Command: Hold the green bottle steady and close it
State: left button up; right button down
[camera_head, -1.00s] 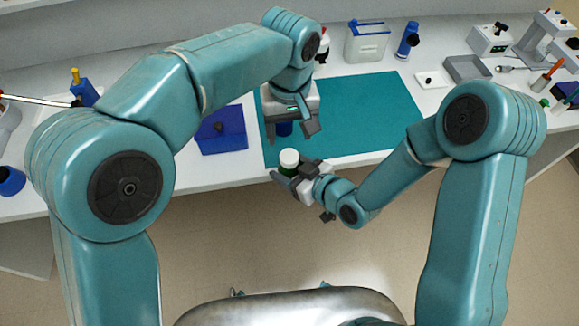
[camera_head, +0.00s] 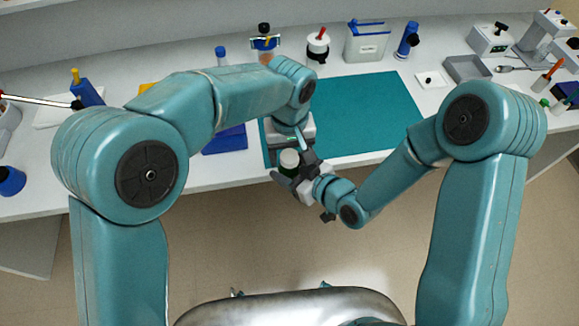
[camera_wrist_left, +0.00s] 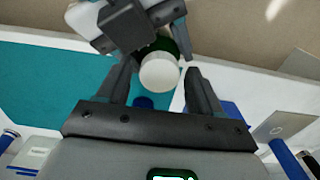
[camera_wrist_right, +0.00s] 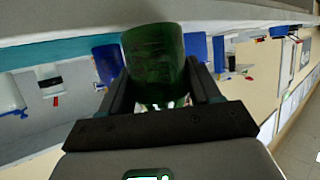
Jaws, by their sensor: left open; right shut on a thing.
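The green bottle (camera_head: 287,172) is upright at the bench's front edge, with a white cap (camera_head: 289,158) on its top; I cannot tell how tightly the cap sits. My right gripper (camera_head: 290,178) is shut on the bottle's body. The right wrist view shows the green bottle (camera_wrist_right: 156,62) between its fingers. In the left wrist view the white cap (camera_wrist_left: 158,73) lies between and just beyond the fingertips, apparently untouched.
A teal mat (camera_head: 365,115) covers the middle of the bench and is mostly clear. A blue box (camera_head: 225,139) lies left of it, partly behind my left arm.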

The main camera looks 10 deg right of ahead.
pick_arm(q)
jog(key=c, duration=1.1)
jog(key=shift+o, duration=0.2)
jog(key=m, duration=0.8)
jog(key=shift+m, duration=0.3)
jog(key=o, duration=1.2)
jog(key=shift+c, duration=0.2)
